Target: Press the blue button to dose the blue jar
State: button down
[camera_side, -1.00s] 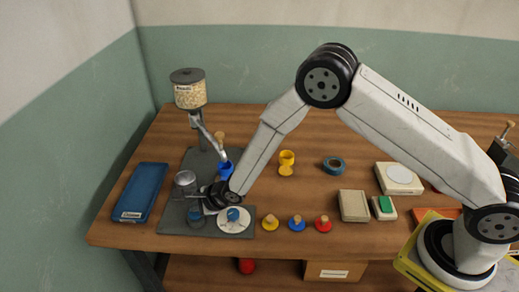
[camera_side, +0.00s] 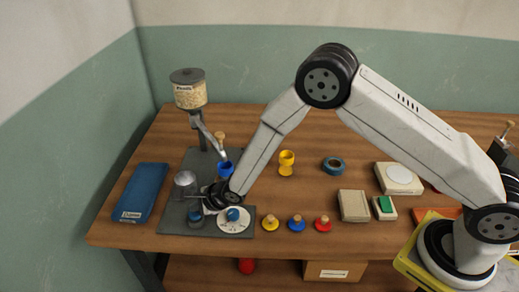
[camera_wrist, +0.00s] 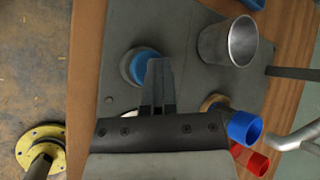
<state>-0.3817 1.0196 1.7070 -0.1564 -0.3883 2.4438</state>
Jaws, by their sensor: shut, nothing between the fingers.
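My gripper (camera_wrist: 158,66) points down with its fingers shut and nothing between them. In the side view my gripper (camera_side: 203,204) is low over the grey plate (camera_side: 172,228). The blue button (camera_wrist: 139,66) is a round blue cap on a grey base, beside the fingertips in the wrist view and partly covered by them. It shows small and dark in the side view (camera_side: 195,213). Whether the fingers touch it, I cannot tell. The blue jar (camera_wrist: 244,127) is by the dispenser, also seen in the side view (camera_side: 225,168).
A metal cup (camera_wrist: 236,42) stands near the button. A white dial (camera_side: 234,225) with a blue knob is to its right. A red jar (camera_wrist: 258,164) sits by the blue jar. The hopper (camera_side: 189,92) rises behind. Yellow, blue and red pegs (camera_side: 296,224) stand at right.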

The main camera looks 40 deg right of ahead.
aim_at(198, 213)
jog(key=shift+r, duration=1.15)
jog(key=shift+r, duration=0.15)
jog(key=shift+r, duration=2.4)
jog(key=s+d+r+n+g+h, duration=0.1)
jog(key=s+d+r+n+h, duration=0.15)
jog(key=s+d+n, duration=0.35)
jog(key=s+d+r+n+g+h, duration=0.1)
jog(key=s+d+r+n, duration=0.35)
jog(key=d, duration=0.45)
jog(key=s+d+r+n+g, duration=0.1)
jog(key=s+d+n+g, duration=0.2)
jog(key=s+d+n, duration=0.4)
jog(key=s+n, duration=0.4)
jog(key=s, duration=0.3)
jog(key=shift+s+d+r+g+h, duration=0.15)
jog(key=shift+s+d+g+h, duration=0.1)
jog(key=shift+g+h, duration=0.1)
